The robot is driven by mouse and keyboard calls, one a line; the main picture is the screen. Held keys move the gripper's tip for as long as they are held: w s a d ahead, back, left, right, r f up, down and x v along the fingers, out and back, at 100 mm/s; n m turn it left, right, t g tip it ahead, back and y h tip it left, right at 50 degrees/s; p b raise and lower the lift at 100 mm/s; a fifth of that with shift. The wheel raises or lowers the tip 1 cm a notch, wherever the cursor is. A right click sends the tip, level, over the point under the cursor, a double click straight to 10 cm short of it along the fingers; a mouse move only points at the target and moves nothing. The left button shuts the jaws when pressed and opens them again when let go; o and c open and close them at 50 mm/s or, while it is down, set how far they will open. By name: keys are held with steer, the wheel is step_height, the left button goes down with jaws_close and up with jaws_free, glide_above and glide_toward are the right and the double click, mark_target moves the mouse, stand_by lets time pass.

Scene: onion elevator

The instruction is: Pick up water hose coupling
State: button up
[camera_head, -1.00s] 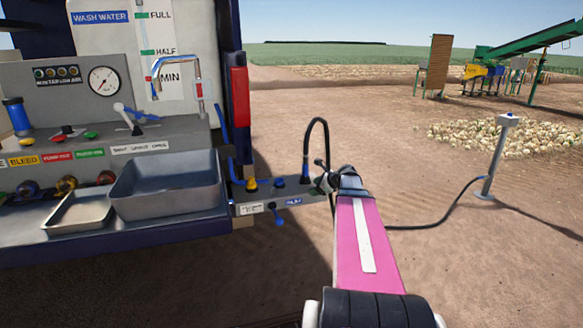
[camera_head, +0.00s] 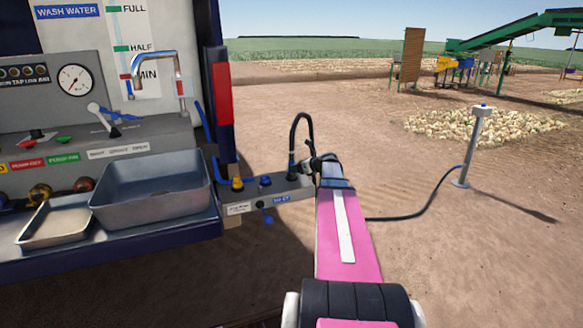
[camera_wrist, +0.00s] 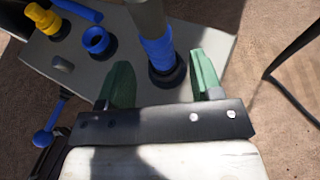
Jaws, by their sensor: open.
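The water hose coupling, a blue collar (camera_wrist: 160,52) under a grey-black hose end, stands upright in a dark ring on a grey plate (camera_wrist: 216,45). In the wrist view it lies between the green fingertips of my open gripper (camera_wrist: 160,72), with visible space on both sides and no clear contact. In the head view the coupling (camera_head: 291,170) is at the right end of the plate, under the looped black hose (camera_head: 300,118). My gripper (camera_head: 308,166) is just to its right, its fingers small and hard to make out.
A yellow fitting (camera_head: 237,184) and an empty blue socket (camera_wrist: 97,41) share the plate. A blue-handled valve (camera_head: 267,216) hangs below it. A metal sink (camera_head: 150,190) stands left. The hose crosses open dirt to a post (camera_head: 473,150) at right.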

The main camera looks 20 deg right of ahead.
steer(key=x, duration=0.4)
steer(key=shift+w+f, duration=0.1)
steer(key=shift+w, duration=0.05)
jaws_close()
